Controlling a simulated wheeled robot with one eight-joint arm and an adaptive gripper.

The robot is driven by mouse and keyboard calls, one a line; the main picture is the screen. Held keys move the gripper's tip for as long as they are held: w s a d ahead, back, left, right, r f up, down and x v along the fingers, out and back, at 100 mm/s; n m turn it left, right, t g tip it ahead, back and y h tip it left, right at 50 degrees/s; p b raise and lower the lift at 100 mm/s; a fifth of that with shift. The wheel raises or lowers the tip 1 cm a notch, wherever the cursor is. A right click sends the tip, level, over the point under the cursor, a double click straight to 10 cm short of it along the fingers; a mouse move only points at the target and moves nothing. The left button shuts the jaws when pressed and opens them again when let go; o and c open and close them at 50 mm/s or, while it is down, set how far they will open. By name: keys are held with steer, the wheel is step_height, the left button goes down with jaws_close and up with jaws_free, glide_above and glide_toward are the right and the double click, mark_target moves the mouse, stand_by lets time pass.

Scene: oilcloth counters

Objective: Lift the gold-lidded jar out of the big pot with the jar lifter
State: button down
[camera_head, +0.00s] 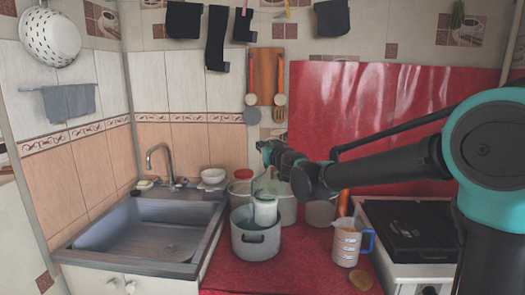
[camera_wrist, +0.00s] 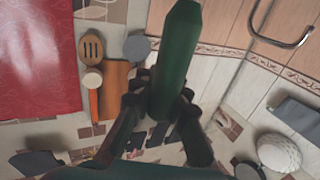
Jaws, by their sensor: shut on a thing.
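The big pot (camera_head: 262,246) is a grey metal pot on the red counter, right of the sink. A pale jar (camera_head: 265,212) stands up out of its opening; its lid colour is not clear at this size. My gripper (camera_head: 270,151) is above the pot, at the end of the arm reaching in from the right. In the wrist view my gripper (camera_wrist: 163,98) is shut on a green handle (camera_wrist: 181,50), which I take for the jar lifter. I cannot tell whether the lifter's lower end touches the jar.
A larger pale pot (camera_head: 288,208) stands close behind. A red-lidded jar (camera_head: 242,174) and white bowls (camera_head: 213,176) stand at the back. A measuring jug (camera_head: 346,243) is to the right, beside the black stove (camera_head: 415,232). The sink (camera_head: 145,235) is left. The front counter is mostly clear.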

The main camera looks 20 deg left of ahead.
step_height(320, 180, up, 7)
steer(key=shift+r, duration=0.15)
stand_by(1.0)
steer(key=s+d, duration=0.7)
steer(key=d, duration=0.6)
stand_by(1.9)
stand_by(0.5)
